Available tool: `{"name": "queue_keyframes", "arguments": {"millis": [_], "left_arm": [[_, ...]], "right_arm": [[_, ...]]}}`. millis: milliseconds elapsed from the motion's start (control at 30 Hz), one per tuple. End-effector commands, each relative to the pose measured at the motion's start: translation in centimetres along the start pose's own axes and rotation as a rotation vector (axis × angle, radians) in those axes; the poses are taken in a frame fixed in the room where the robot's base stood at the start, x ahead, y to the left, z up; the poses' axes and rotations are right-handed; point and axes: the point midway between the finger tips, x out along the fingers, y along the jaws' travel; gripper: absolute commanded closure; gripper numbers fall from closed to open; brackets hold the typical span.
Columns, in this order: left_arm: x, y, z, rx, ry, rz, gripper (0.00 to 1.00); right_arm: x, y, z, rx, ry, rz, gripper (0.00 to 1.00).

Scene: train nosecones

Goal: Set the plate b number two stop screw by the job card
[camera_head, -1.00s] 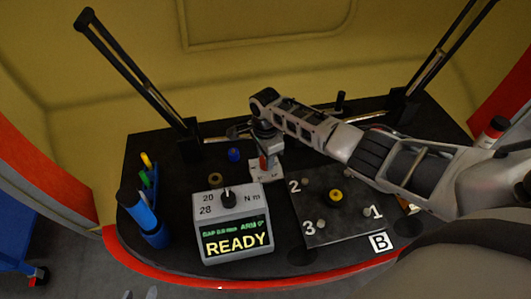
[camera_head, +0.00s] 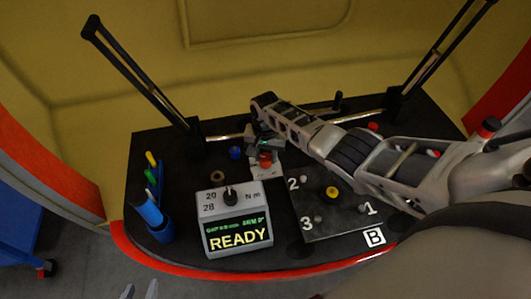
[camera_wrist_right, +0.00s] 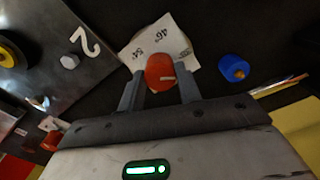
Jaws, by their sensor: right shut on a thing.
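Plate B (camera_head: 335,225) is a dark square plate with numbers 1, 2 and 3 and a yellow round part (camera_head: 332,192) at its middle. The hex-headed number two screw (camera_wrist_right: 69,61) sits beside the numeral 2 in the right wrist view. My right gripper (camera_wrist_right: 160,90) is shut on a red knob (camera_wrist_right: 160,70). The knob stands over a white card with degree figures (camera_wrist_right: 178,42), left of the plate in the head view. The torque box (camera_head: 238,225) reads READY.
A blue round part (camera_head: 235,153) and a brass ring (camera_head: 217,176) lie behind the box. Colored pens and a blue cylinder (camera_head: 149,214) stand at the left. Dark posts on a rail rise at the back. My right arm passes over the plate's right side.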

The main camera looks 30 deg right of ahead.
Motion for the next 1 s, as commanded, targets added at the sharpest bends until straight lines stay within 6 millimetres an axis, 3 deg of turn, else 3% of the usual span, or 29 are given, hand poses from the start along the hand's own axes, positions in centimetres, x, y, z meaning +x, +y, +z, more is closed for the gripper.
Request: {"name": "queue_keyframes", "arguments": {"millis": [1000], "left_arm": [[-0.33,-0.02,-0.01,-0.001,-0.004,-0.002,0.64]], "right_arm": [[-0.04,0.03,-0.09,-0.965,0.001,0.000,0.89]]}}
